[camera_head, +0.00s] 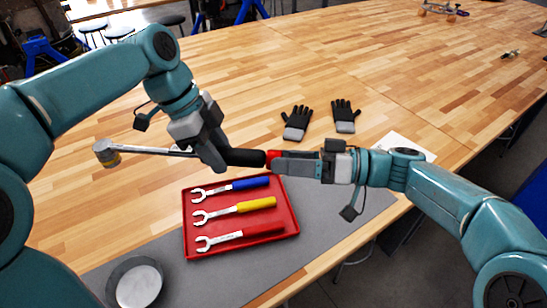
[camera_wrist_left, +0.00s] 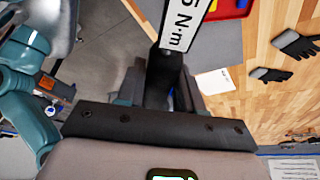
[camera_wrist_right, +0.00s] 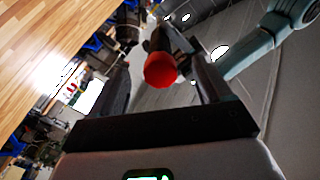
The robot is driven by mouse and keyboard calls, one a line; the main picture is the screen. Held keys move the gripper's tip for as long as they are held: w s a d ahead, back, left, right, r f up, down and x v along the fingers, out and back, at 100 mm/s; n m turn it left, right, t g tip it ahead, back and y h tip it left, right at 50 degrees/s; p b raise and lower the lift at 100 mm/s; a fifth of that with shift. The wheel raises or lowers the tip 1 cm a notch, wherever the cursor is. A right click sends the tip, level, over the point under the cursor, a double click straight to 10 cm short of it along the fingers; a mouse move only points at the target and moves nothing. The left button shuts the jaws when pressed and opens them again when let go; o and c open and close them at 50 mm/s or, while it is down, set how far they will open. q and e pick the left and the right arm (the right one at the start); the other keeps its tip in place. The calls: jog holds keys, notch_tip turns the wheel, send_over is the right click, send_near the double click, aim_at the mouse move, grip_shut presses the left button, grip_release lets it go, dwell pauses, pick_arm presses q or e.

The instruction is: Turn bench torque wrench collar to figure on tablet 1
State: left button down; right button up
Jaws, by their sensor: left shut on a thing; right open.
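The torque wrench lies level in the head view, its round head (camera_head: 107,153) at the left and its black handle (camera_head: 243,157) at the right. My left gripper (camera_head: 212,150) is shut on it. A red collar (camera_head: 272,158) ends the handle; it shows in the right wrist view (camera_wrist_right: 160,68) between spread fingers. My right gripper (camera_head: 292,163) is open at the collar; contact cannot be told. In the left wrist view, a white plate (camera_wrist_left: 183,27) by the black handle (camera_wrist_left: 163,75) reads "5 N·m", its start cut off. I cannot make out tablet 1.
A red tray (camera_head: 190,238) holds blue, yellow and red open-end wrenches on a grey mat (camera_head: 325,225). A round dish (camera_head: 137,284) sits front left. Two gloves (camera_head: 298,122) (camera_head: 344,115) and a white sheet (camera_head: 385,145) lie behind. The far bench is largely clear.

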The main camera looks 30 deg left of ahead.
jog(key=v, duration=0.5)
dwell(0.5)
pick_arm(q)
jog(key=shift+d, duration=0.1)
pick_arm(e)
jog(key=shift+d, duration=0.15)
